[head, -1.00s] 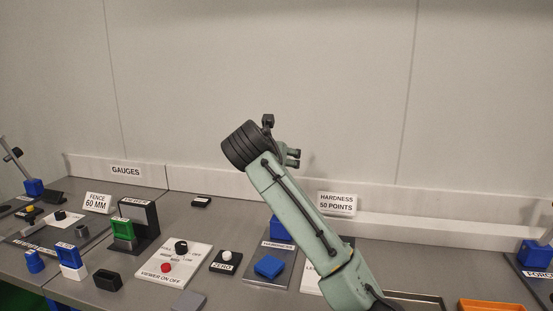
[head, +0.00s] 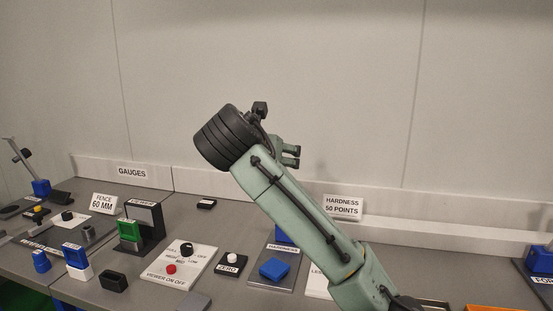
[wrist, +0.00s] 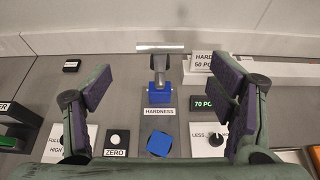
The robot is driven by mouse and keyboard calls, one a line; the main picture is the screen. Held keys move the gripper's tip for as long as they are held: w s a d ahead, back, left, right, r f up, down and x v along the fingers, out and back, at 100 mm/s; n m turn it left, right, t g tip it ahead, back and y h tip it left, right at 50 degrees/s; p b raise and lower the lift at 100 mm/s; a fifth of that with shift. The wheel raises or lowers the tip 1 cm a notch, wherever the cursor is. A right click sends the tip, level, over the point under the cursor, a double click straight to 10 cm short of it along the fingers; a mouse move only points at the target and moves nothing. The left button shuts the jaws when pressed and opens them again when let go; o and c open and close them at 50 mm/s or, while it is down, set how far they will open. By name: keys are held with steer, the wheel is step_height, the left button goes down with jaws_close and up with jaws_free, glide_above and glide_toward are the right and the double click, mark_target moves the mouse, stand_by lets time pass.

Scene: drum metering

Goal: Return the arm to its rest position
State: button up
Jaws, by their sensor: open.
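My arm (head: 300,215) rises from the lower right of the head view and reaches up and left over the bench. My gripper is above the bench and apart from these things.
The grey bench (head: 160,205) carries a viewer panel (head: 180,264), a ZERO button box (head: 231,264), a green-fronted block stand (head: 130,231) and a FENCE 60 MM sign (head: 104,203). A HARDNESS sign (head: 343,207) stands at the back. The wall is bare above.

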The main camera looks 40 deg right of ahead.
steer(key=shift+s+a+r, duration=0.2)
steer(key=shift+s+a, duration=0.1)
steer(key=shift+a, duration=0.05)
stand_by(0.3)
